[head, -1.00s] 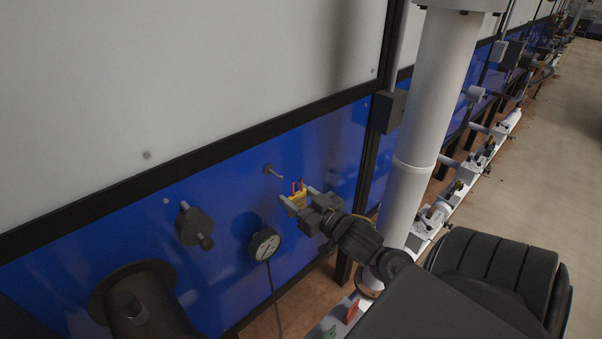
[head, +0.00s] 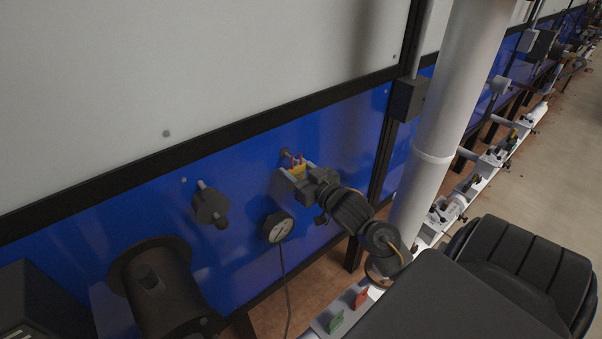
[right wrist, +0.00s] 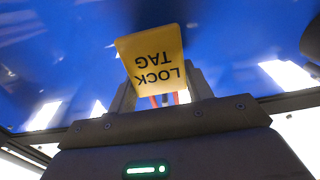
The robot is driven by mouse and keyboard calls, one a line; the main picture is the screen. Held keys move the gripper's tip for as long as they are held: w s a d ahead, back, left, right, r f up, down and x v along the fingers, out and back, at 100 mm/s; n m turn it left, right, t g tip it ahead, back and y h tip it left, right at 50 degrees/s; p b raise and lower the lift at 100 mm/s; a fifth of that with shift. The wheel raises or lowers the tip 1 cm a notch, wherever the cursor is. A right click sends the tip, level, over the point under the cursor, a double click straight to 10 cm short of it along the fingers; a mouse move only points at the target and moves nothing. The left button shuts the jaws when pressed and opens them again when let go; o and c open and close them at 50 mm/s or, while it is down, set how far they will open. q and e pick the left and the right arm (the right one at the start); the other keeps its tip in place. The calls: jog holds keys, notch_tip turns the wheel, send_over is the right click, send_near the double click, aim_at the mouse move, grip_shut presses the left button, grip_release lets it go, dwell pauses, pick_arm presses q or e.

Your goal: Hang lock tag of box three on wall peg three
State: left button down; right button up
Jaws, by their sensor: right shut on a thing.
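My right gripper (head: 297,171) is shut on the yellow lock tag (head: 299,169), which has a red loop on top. In the right wrist view the tag (right wrist: 152,60) shows "LOCK TAG" upside down between the fingers (right wrist: 163,94), with a bit of red below it. A wall peg (head: 285,152) sticks out of the blue panel right by the red loop. I cannot tell whether the loop is around the peg or beside it. No peg number is readable. My left gripper is not in view.
A round gauge (head: 278,227) with a cable hangs below the gripper, and a dark knob (head: 210,205) is left of it. A dark flanged cylinder (head: 158,285) juts out at lower left. A white pipe (head: 437,130) stands right. Green (head: 336,321) and red (head: 361,298) pieces are on a rail below.

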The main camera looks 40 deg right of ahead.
jog(key=shift+w+f, duration=0.45)
jog(key=shift+w, duration=0.3)
jog(key=shift+w+f, duration=0.1)
jog(key=o, duration=1.1)
jog(key=shift+c, duration=0.2)
jog(key=s+b, duration=0.4)
jog(key=s, duration=0.6)
jog(key=shift+s, duration=0.4)
